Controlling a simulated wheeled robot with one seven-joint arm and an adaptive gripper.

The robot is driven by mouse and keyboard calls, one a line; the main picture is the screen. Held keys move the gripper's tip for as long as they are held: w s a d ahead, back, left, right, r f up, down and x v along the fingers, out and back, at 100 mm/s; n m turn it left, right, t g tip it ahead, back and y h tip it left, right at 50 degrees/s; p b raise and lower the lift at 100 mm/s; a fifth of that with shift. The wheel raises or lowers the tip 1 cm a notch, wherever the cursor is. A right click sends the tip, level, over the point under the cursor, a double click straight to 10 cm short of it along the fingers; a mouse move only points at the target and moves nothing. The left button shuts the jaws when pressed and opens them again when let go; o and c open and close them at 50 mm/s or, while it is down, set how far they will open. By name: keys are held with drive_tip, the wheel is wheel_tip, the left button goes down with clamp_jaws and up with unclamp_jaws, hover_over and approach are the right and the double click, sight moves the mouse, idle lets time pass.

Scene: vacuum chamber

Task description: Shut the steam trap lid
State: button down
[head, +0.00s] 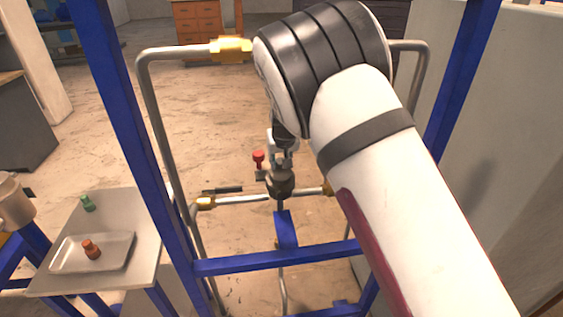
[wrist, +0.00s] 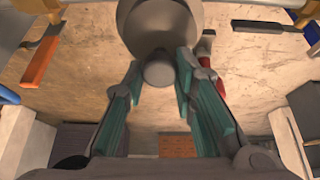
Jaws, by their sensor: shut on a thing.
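The steam trap (head: 280,184) is a dark grey metal body on the pipe run inside the blue frame, low in the middle of the head view. My gripper (head: 282,158) is right above it, partly hidden behind my arm. In the wrist view my gripper (wrist: 160,70) has its teal-padded fingers on either side of a small grey round knob (wrist: 158,75), shut on it. The knob stands in front of a larger round grey part (wrist: 160,22), seemingly the trap's lid. I cannot tell how far open the lid is.
A red valve handle (head: 258,158) stands just left of the trap. Blue frame posts (head: 128,110) and bent grey pipes (head: 155,120) surround my arm. A side table (head: 145,230) at left holds a tray (head: 115,255), an orange part (head: 91,250) and a green part (head: 88,203).

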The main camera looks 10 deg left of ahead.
sight(281, 174)
drive_tip(key=shift+w+a+f+g+b, duration=0.1)
drive_tip(key=shift+w+g+b, duration=0.15)
drive_tip(key=shift+w+b, duration=0.15)
drive_tip(key=shift+w+a+f+g+b, duration=0.1)
drive_tip(key=shift+w+g+b, duration=0.2)
drive_tip(key=shift+w, duration=0.15)
drive_tip(key=shift+w+f+b, duration=0.25)
drive_tip(key=shift+b, duration=0.45)
drive_tip(key=shift+w+a+f, duration=0.1)
drive_tip(key=c, duration=1.3)
unclamp_jaws()
drive_tip(key=shift+f, duration=0.1)
drive_tip(key=v, duration=1.2)
drive_tip(key=shift+a, duration=0.2)
